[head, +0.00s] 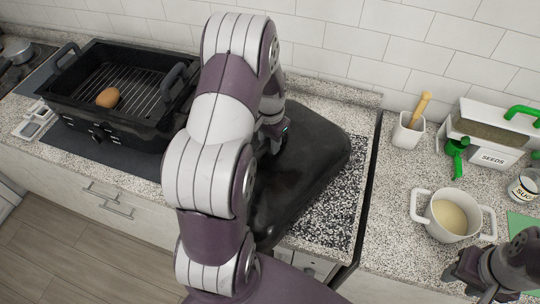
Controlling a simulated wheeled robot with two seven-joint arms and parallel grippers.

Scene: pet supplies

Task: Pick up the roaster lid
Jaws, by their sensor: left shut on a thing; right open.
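The roaster lid (318,158) is a large black rounded cover in the middle of the head view, partly hidden behind my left arm. My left gripper (273,138) is at the lid's top and is shut on it; the fingertips are mostly hidden. The lid overlaps the speckled counter and its front edge in the picture; I cannot tell how high it is. The black roaster (150,132) stands open at the left, with a wire rack and a brown egg-like item (108,98) inside. My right gripper (468,272) is open at the lower right, apart from the lid.
On the right counter stand a white two-handled pot (437,229), a white cup (408,138) with a wooden tool, a seeds box (484,150), a green scoop (456,158) and a labelled jar (523,189). A dark gap (367,190) separates the counters. The tiled wall closes the back.

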